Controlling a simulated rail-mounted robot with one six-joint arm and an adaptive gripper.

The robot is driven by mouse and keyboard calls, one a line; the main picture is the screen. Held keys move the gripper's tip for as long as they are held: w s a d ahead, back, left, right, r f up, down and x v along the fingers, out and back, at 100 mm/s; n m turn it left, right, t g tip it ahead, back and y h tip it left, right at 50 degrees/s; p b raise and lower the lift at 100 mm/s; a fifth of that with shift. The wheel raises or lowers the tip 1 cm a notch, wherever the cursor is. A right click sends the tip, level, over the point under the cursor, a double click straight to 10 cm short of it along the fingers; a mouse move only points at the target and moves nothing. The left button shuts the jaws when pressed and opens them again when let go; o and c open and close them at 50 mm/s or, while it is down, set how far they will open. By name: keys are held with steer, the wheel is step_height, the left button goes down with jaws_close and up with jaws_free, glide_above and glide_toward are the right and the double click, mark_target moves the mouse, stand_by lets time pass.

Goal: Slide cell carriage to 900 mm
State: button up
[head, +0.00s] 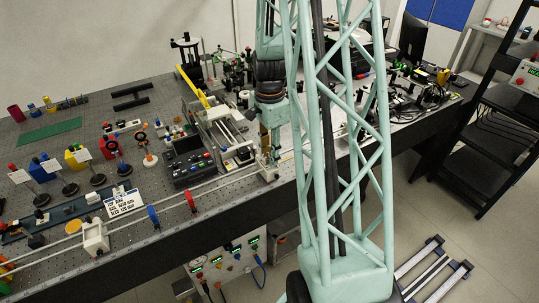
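Two pale parallel rails (225,183) run along the front edge of the bench. A white block (95,238) sits on them at the left, and it may be the cell carriage. A blue ring (153,217) and a red ring (190,202) stand along the rails to its right. Another pale block (268,172) is at the rails' right part. My gripper (271,152) points down just above or beside this right block. It is small and dark here, so I cannot tell whether it touches the block or whether its fingers are open. No scale numbers are readable.
A white printed card (125,203) stands behind the rails at left. A dark box with buttons (190,168) and a yellow-armed apparatus (198,90) stand behind the rails. My green lattice column hides part of the bench. A black shelf rack (490,145) stands at right.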

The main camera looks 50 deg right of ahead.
step_height(320, 180, up, 12)
stand_by(1.0)
stand_by(0.4)
steer(key=s+a+r+n+t+b, duration=0.1)
steer(key=s+a+r+n, duration=0.1)
steer(key=a+r+n, duration=0.55)
steer(key=s+a+r+n+t+b, duration=0.1)
steer(key=s+a+r+n, duration=0.15)
steer(key=a+r, duration=0.85)
steer(key=s+a+n+t+b, duration=0.2)
steer(key=s+a+n, duration=0.9)
steer(key=s+a, duration=0.6)
steer(key=shift+s+b, duration=0.25)
steer(key=shift+b, duration=0.15)
